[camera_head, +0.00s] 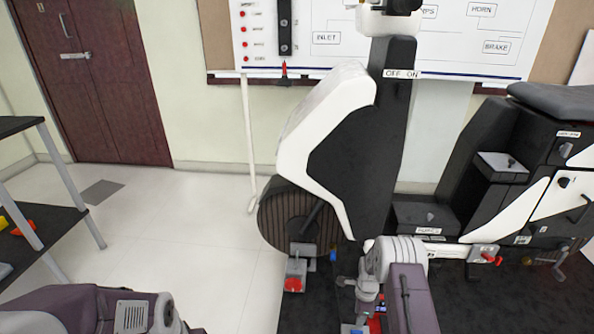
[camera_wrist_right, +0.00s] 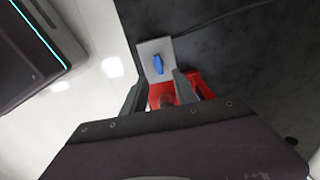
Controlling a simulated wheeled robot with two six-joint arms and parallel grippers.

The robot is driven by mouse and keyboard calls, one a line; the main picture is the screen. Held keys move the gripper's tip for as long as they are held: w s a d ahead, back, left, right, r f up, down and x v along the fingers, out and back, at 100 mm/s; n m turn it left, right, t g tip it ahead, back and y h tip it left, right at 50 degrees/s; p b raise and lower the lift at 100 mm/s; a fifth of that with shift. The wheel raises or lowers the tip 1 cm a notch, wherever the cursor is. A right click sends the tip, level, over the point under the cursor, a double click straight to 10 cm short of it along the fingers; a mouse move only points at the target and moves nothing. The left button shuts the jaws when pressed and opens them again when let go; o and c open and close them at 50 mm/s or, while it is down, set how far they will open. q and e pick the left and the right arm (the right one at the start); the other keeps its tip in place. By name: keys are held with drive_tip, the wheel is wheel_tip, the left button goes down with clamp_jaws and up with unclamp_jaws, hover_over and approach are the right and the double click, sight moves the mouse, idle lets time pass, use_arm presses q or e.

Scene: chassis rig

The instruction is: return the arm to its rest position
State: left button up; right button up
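My right arm (camera_head: 405,295) reaches forward at the lower right of centre in the head view, low in front of the rig. In the right wrist view my right gripper (camera_wrist_right: 160,82) has its two dark fingers apart. A red part (camera_wrist_right: 168,96) shows between and beside them, close to a grey bracket (camera_wrist_right: 152,50) with a blue piece (camera_wrist_right: 158,65) on it. I cannot tell whether the fingers touch the red part. My left arm (camera_head: 90,312) shows at the lower left in the head view; its gripper is out of view.
The black and white rig (camera_head: 335,150) stands ahead, with a red-ended pedal (camera_head: 292,284) and a black seat unit (camera_head: 490,150) at right. A shelf (camera_head: 40,225) stands at the left. White floor (camera_head: 190,220) is clear between shelf and rig.

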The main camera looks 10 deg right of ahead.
drive_tip(key=w+a+r+t, duration=0.2)
drive_tip(key=w+r, duration=0.4)
drive_tip(key=r, duration=0.3)
drive_tip(key=s+a+r+n+t, duration=0.1)
drive_tip(key=s+a+r+n, duration=0.15)
drive_tip(key=r, duration=0.45)
drive_tip(key=s+a+r+n, duration=0.2)
drive_tip(key=a+r, duration=0.1)
drive_tip(key=r, duration=0.4)
drive_tip(key=s+a+n+g, duration=0.25)
drive_tip(key=s+n, duration=1.15)
drive_tip(key=s, duration=0.7)
wheel_tip(320, 180, up, 35)
drive_tip(key=n+p, duration=0.2)
drive_tip(key=p, duration=3.2)
drive_tip(key=shift+w+a, duration=0.35)
drive_tip(key=shift+a, duration=0.05)
